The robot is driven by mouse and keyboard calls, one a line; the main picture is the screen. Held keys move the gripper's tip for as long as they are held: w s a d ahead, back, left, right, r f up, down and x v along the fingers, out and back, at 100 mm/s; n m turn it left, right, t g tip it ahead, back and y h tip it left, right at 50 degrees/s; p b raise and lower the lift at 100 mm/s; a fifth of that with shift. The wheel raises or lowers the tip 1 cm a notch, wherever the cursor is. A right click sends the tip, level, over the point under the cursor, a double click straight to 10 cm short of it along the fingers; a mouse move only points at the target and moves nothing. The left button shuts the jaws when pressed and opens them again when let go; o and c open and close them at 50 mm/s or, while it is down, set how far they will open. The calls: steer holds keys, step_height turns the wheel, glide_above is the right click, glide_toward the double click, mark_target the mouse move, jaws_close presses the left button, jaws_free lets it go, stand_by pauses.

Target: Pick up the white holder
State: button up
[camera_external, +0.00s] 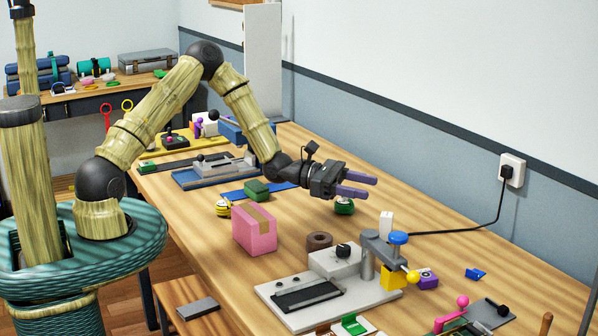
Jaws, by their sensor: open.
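A small white upright block (386,223), which looks like the white holder, stands on the wooden table (450,235) behind the grey clamp device. Its lower part is partly hidden by the device's blue knob. My gripper (371,187) has two purple fingers that point right and are spread apart with nothing between them. It hovers above the table, to the upper left of the white block and apart from it. A dark green roll-like object (344,206) sits just below my fingers in the picture; I cannot tell the height gap.
A grey clamp device with a blue knob (398,237) and yellow block (393,277) stands in front of the white block. A brown ring (319,240) and a pink box (254,230) lie left. A cable runs to a wall socket (511,170). Table right of the block is mostly clear.

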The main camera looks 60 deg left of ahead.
mark_target(386, 218)
steer(key=w+a+n+t, duration=0.1)
steer(key=w+a+f+n+t+y, duration=0.1)
steer(key=shift+w+n, duration=0.4)
steer(key=f, duration=0.8)
steer(key=shift+w+d, duration=0.3)
steer(key=shift+d, duration=0.05)
steer(key=shift+w, duration=0.1)
steer(key=p+x, duration=0.1)
steer(key=x, duration=0.5)
steer(key=shift+w+d+r, duration=0.1)
steer(key=shift+w+d, duration=0.05)
steer(key=shift+d, duration=0.05)
